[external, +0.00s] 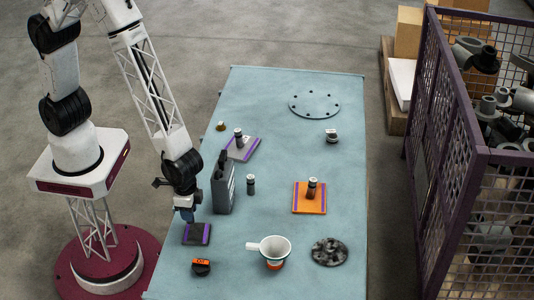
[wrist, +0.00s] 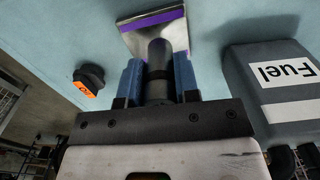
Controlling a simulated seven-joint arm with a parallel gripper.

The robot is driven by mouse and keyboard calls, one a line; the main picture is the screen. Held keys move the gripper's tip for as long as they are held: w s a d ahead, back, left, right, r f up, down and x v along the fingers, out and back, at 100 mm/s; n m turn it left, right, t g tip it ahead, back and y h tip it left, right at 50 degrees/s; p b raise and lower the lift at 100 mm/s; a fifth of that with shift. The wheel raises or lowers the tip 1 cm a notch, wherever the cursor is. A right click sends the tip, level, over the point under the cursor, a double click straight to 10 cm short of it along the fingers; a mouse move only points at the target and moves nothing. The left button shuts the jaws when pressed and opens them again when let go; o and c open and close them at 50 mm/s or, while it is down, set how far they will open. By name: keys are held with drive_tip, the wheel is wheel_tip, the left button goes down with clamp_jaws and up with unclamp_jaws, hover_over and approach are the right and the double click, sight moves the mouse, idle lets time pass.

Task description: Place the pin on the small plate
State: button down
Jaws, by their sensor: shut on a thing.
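My gripper (external: 187,214) is low at the left side of the blue table, just above a small dark plate (external: 197,234) with purple edging. In the wrist view its two blue fingers (wrist: 159,78) are shut on a dark cylindrical pin (wrist: 158,62). The pin points toward the plate (wrist: 152,30), which shows grey with a purple edge there. Whether the pin's end touches the plate cannot be told. In the external view the fingers hide most of the held pin.
A grey fuel can (external: 223,188) stands close right of my gripper. An orange-and-black item (external: 201,267) lies in front of the plate. Other cylinders stand on a purple-edged plate (external: 247,152), an orange plate (external: 302,207) and the bare table. A white funnel-like cup (external: 270,246) is at front.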

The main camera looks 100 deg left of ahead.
drive_tip(key=shift+w+d+f, duration=0.1)
drive_tip(key=shift+w+d, duration=0.3)
drive_tip(key=shift+w, duration=0.4)
drive_tip(key=shift+f, duration=1.75)
drive_tip(key=shift+f, duration=0.15)
drive_tip(key=c, duration=0.8)
unclamp_jaws()
drive_tip(key=shift+c, duration=0.2)
wheel_tip(320, 180, up, 12)
